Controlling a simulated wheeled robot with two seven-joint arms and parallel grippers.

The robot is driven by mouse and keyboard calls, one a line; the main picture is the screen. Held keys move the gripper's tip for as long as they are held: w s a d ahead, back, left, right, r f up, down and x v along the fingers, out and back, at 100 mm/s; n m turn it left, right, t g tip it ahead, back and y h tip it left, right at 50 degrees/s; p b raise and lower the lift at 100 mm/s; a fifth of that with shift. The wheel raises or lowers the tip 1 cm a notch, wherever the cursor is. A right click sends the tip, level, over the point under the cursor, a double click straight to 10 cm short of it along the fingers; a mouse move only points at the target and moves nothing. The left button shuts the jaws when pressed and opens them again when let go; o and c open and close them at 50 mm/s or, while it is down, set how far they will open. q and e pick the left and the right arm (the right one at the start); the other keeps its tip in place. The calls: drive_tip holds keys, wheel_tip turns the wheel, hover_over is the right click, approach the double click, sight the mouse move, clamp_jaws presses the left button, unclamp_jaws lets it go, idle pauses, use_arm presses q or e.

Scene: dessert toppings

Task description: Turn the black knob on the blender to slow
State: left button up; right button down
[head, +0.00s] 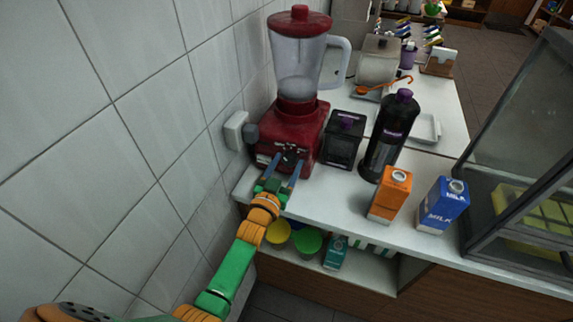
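The red blender (297,133) stands on the white counter against the tiled wall, with a clear jar (298,68) and a red lid on top. The black knob (290,154) is on the front of its base, small and partly hidden by my fingers. My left gripper (284,165) reaches up from below to the front of the base. Its two fingers are apart, one to each side of the knob area. I cannot tell whether they touch the knob. My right gripper is not in view.
A black box (344,140), a dark bottle (390,137), an orange carton (390,194) and a blue milk carton (442,205) stand right of the blender. A glass case (525,150) is at far right. A shelf below holds yellow and green cups (308,243).

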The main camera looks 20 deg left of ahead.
use_arm(q)
clamp_jaws()
drive_tip(key=shift+m, duration=0.3)
drive_tip(key=m, duration=0.3)
drive_tip(key=shift+f, duration=0.1)
drive_tip(key=shift+m+b, duration=0.35)
drive_tip(key=shift+m, duration=1.65)
drive_tip(key=shift+o, duration=2.2)
unclamp_jaws()
